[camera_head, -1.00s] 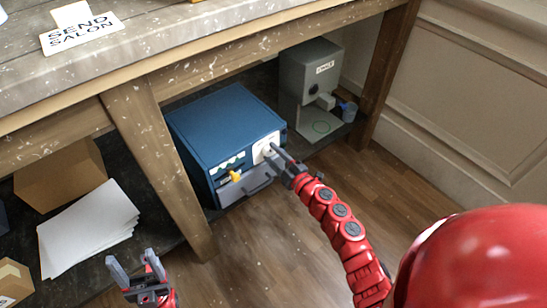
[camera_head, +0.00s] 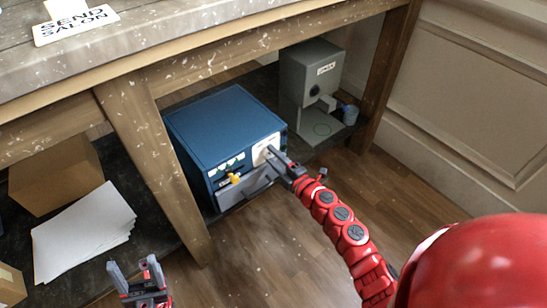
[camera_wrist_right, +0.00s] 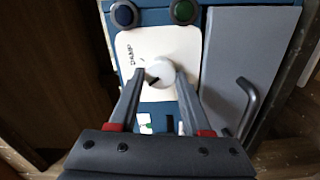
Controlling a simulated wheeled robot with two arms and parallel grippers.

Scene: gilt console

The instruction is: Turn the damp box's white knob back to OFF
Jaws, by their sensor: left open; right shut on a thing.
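The damp box (camera_head: 222,122) is a blue cabinet on the dark lower shelf under the table. Its white knob (camera_wrist_right: 160,70) sits on a cream plate (camera_wrist_right: 128,50) marked DAMP and has a dark pointer mark toward the lower left in the right wrist view. My right gripper (camera_head: 272,153) is at the box front, its two fingers shut on the knob's sides; the fingers also show in the right wrist view (camera_wrist_right: 160,82). The knob is mostly hidden in the head view. My left gripper (camera_head: 133,268) is open and empty at the lower left.
A grey machine (camera_head: 312,75) stands right of the box. A table leg (camera_head: 160,165) stands left.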

